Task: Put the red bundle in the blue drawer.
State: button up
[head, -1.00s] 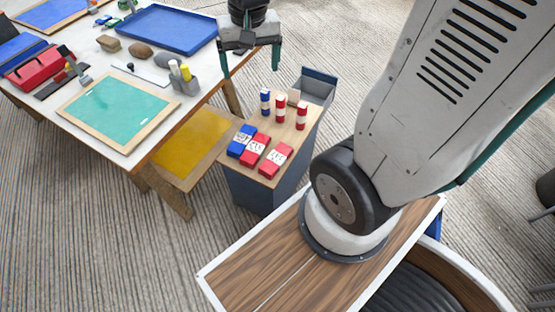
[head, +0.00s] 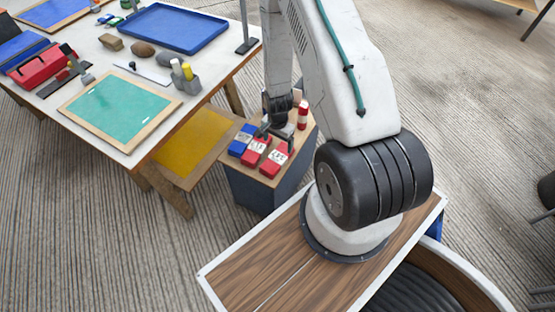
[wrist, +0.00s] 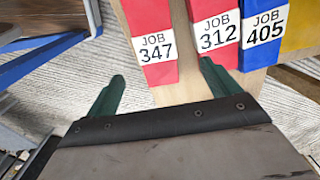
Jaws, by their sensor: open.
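Two flat red bundles and one blue bundle (head: 241,140) lie side by side on the wooden cabinet top. The wrist view shows their labels: the outer red bundle (wrist: 150,30) reads JOB 347, the middle red bundle (wrist: 213,30) JOB 312, the blue bundle (wrist: 263,30) JOB 405. My gripper (head: 278,138) is low over them, open and empty. In the wrist view its fingers (wrist: 162,78) lie either side of JOB 347's near end; the right one overlaps JOB 312's end. Contact cannot be told. The blue-grey cabinet (head: 250,190) shows below; its open drawer is hidden behind my arm.
A red-and-white roll (head: 302,115) stands on the cabinet top, close to my arm. The work table (head: 120,72) at left holds a green board (head: 115,108), a blue tray (head: 175,28) and tools. A yellow panel (head: 190,145) lies between table and cabinet.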

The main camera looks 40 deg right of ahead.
aim_at(278, 157)
jog(key=f, duration=0.9)
jog(key=shift+s+a+f, duration=0.1)
jog(key=shift+s+a, duration=0.2)
jog(key=shift+s, duration=0.05)
jog(key=c, duration=1.2)
jog(key=shift+c, duration=0.2)
